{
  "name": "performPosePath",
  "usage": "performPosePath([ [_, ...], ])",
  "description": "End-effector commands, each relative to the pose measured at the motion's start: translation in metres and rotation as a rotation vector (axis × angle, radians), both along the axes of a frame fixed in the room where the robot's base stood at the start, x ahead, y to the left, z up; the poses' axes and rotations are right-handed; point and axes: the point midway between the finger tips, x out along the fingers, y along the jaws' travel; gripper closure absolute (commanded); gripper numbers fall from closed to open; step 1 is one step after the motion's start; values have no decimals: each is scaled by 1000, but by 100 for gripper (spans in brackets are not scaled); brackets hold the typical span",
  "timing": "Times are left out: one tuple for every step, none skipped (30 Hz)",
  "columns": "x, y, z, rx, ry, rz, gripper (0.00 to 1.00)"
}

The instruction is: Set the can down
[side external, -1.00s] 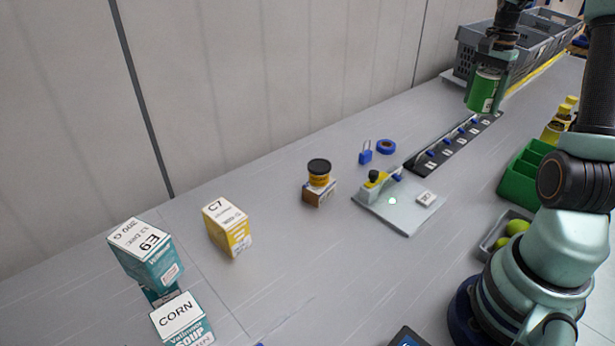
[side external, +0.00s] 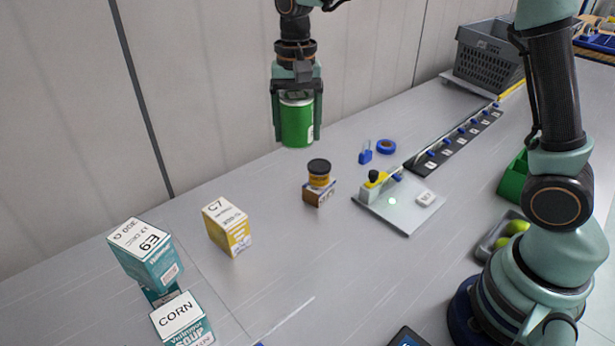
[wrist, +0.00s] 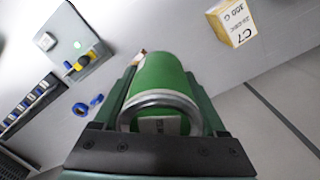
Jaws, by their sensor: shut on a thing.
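The green can (side external: 297,122) with a silver rim hangs upright in the air in my gripper (side external: 298,134), in the side external view. My gripper is shut on it, one finger on each side. The can is well above the table, over its back part and up-left of a small brown box topped by a black-lidded jar (side external: 319,173). In the wrist view the can (wrist: 163,80) fills the middle between my fingers, its metal end towards the camera. The far end of the can is hidden there.
A yellow C7 box (side external: 228,228) and teal boxes (side external: 147,254) stand at the left. A grey plate with a yellow clamp (side external: 405,207), blue padlock (side external: 366,156) and blue tape ring (side external: 386,147) lie to the right. Grey table between them is bare. A grey crate (side external: 488,58) stands behind.

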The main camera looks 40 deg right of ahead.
Motion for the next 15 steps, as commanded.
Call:
performPosePath([
  [-5,28,1,0,-1,61,100],
  [-8,42,1,0,-1,92,100],
  [-14,61,1,0,-1,133,100],
  [-18,75,1,0,-1,164,100],
  [-23,89,1,0,-1,195,100],
  [-30,107,1,0,-1,235,100],
  [-36,120,1,0,-1,265,100],
  [-42,132,1,0,-1,293,100],
  [-50,147,1,0,-1,329,100],
  [-56,158,1,0,-1,354,100],
  [-61,167,1,0,-1,377,100],
  [-69,178,1,1,-2,405,100],
  [-74,186,1,1,-2,424,100],
  [-79,193,1,1,-2,442,100],
  [-84,200,1,1,-2,462,100],
])
